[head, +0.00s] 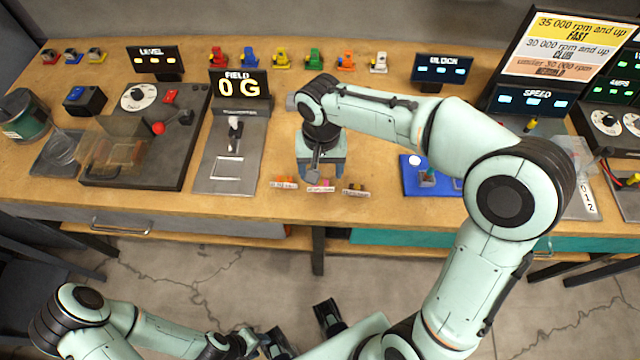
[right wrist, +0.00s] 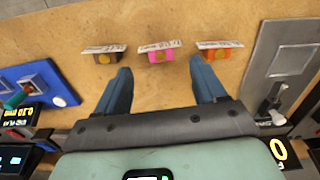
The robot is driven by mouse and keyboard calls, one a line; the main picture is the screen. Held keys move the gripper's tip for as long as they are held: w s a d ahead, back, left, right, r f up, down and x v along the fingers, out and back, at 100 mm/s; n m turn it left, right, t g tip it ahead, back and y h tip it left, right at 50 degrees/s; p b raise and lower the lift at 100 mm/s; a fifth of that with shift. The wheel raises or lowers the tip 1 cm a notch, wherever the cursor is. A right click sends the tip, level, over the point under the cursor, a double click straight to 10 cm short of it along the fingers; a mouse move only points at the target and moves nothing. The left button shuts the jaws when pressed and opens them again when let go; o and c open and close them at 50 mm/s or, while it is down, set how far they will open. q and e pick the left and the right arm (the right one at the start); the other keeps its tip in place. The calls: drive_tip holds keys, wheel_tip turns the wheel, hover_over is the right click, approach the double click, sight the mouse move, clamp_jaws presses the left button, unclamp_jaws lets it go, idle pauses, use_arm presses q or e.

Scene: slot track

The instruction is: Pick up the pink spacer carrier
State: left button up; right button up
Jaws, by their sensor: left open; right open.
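The pink spacer carrier (head: 322,184) is small and has a white label. It sits near the front edge of the bench, between an orange carrier (head: 286,181) and a brown one (head: 357,187). In the right wrist view the pink carrier (right wrist: 160,56) lies centred ahead of my right gripper (right wrist: 160,68), which is open and empty with a blue finger to each side. In the head view my right gripper (head: 320,172) points down just behind the carrier; contact cannot be told. My left gripper (head: 272,345) is open, low in front of the bench at the bottom edge.
A grey field-meter plate (head: 215,183) lies left of the carriers, and a blue block (head: 413,187) lies to the right. Several coloured toy-like pieces stand along the back. Bare wood surrounds the three carriers.

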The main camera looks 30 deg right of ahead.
sight(321, 185)
wheel_tip(321, 185, down, 8)
drive_tip(key=shift+w+d+r, duration=0.1)
drive_tip(key=shift+w+r, duration=0.05)
drive_tip(key=shift+r, duration=0.1)
drive_tip(key=c, duration=1.1)
